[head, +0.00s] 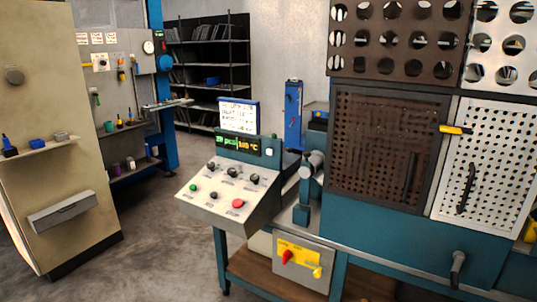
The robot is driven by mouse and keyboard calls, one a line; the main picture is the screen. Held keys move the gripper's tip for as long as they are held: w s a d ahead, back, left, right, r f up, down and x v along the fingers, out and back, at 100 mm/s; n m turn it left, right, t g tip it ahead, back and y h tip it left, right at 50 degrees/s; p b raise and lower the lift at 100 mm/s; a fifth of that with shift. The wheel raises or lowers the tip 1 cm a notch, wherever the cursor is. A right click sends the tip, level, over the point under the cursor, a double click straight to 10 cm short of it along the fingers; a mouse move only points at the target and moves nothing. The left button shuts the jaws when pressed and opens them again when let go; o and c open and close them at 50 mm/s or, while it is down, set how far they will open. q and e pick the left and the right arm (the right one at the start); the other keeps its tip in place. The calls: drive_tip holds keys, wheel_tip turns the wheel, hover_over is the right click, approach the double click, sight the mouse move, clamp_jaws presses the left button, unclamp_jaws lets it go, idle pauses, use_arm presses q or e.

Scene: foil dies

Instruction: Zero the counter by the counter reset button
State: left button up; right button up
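The control console (230,195) stands near the middle of the head view with a sloped light panel. Above the panel, a dark display (237,145) shows green and orange characters; the left part appears to read pcs and the right part °C, but the digits are too small to be sure of. A small pale button (271,152) sits just right of the display; its label is not readable. The panel carries several dark knobs, a green button (193,188) and a large red button (238,204). Neither of my grippers is in view.
A white notice (238,116) stands above the display. Right of the console is a teal machine with a perforated dark door (385,150). Below is a yellow switch plate (299,256) with a red knob. A beige cabinet (50,130) stands left. Grey floor (150,240) lies open between.

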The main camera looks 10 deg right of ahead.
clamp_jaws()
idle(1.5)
